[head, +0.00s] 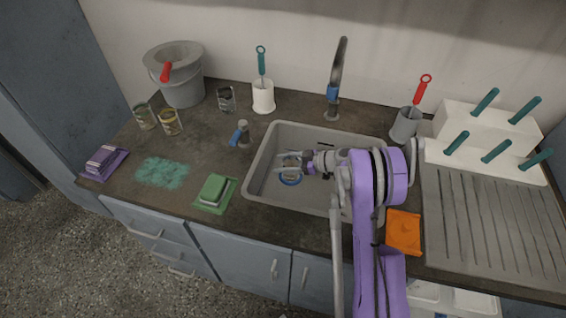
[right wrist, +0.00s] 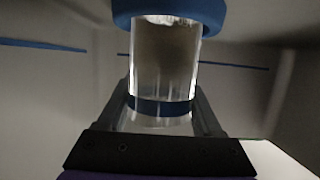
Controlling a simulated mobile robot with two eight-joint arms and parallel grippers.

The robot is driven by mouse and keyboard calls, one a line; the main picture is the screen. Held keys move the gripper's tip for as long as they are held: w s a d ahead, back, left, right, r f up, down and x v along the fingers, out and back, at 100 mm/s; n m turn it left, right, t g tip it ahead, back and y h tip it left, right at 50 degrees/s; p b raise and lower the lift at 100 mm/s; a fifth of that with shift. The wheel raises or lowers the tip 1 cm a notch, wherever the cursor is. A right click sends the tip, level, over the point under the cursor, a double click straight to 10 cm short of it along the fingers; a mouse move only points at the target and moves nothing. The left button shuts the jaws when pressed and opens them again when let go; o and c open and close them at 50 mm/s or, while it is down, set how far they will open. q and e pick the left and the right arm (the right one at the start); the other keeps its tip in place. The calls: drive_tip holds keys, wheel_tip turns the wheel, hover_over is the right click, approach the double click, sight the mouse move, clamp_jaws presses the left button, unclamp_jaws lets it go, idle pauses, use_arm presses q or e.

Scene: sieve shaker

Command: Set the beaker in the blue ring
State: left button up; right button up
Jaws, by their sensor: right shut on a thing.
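My right gripper (head: 292,161) reaches into the sink from the right and is shut on the clear beaker. In the right wrist view the beaker (right wrist: 165,65) is a clear cylinder between the fingers, with a dark blue band near them. A thick blue rim (right wrist: 170,10) shows at its far end; I cannot tell whether this is the ring or part of the beaker. In the head view the beaker is small and hard to make out. My left gripper is not in view.
The grey sink (head: 256,177) has raised walls around the gripper. A tap (head: 336,85) stands behind it, and a blue-handled dispenser (head: 242,135) is at its left. A green sponge (head: 214,189) and an orange cloth (head: 403,231) lie near the front edge.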

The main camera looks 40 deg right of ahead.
drive_tip(key=o, duration=1.6)
drive_tip(key=shift+c, duration=0.2)
